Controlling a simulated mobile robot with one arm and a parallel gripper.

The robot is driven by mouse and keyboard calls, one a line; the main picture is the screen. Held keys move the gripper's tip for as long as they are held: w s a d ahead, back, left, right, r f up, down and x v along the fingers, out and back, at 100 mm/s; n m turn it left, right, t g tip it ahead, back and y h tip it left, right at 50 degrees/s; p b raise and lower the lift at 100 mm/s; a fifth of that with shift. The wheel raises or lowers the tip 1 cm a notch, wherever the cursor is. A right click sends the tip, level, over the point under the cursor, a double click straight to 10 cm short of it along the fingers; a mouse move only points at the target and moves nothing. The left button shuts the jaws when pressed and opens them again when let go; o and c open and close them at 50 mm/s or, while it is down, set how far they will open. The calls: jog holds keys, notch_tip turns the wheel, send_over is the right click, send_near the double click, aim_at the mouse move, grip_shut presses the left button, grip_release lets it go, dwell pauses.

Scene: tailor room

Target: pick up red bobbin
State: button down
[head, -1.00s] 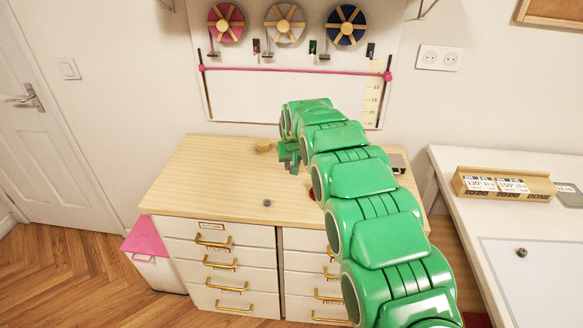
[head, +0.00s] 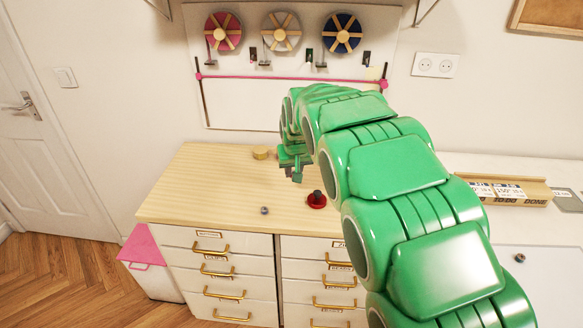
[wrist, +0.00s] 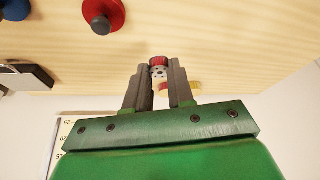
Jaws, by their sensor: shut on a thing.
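My gripper (head: 293,170) is over the far part of the wooden dresser top (head: 205,180). In the wrist view its two grey fingers (wrist: 159,85) are shut on a small round red bobbin (wrist: 158,62). The bobbin shows a red rim and a pale face with dark holes, near the fingertips. In the head view the fingers and arm hide the bobbin. I cannot tell how far it is above the wood.
A red disc with a black knob (head: 317,199) stands right of my gripper. A small grey bobbin (head: 264,210) lies near the front edge, and a round tan thing (head: 261,153) at the back. A white table (head: 540,235) with a wooden box (head: 510,190) is at right.

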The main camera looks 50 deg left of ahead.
jog(key=shift+s+d+r, duration=0.35)
jog(key=shift+s+d, duration=0.05)
jog(key=shift+d, duration=0.3)
jog(key=shift+s+d+r, duration=0.4)
jog(key=shift+s+d, duration=0.05)
jog(key=shift+d, duration=0.3)
jog(key=shift+s+d+r, duration=0.35)
jog(key=shift+s+d, duration=0.05)
jog(key=shift+d, duration=0.3)
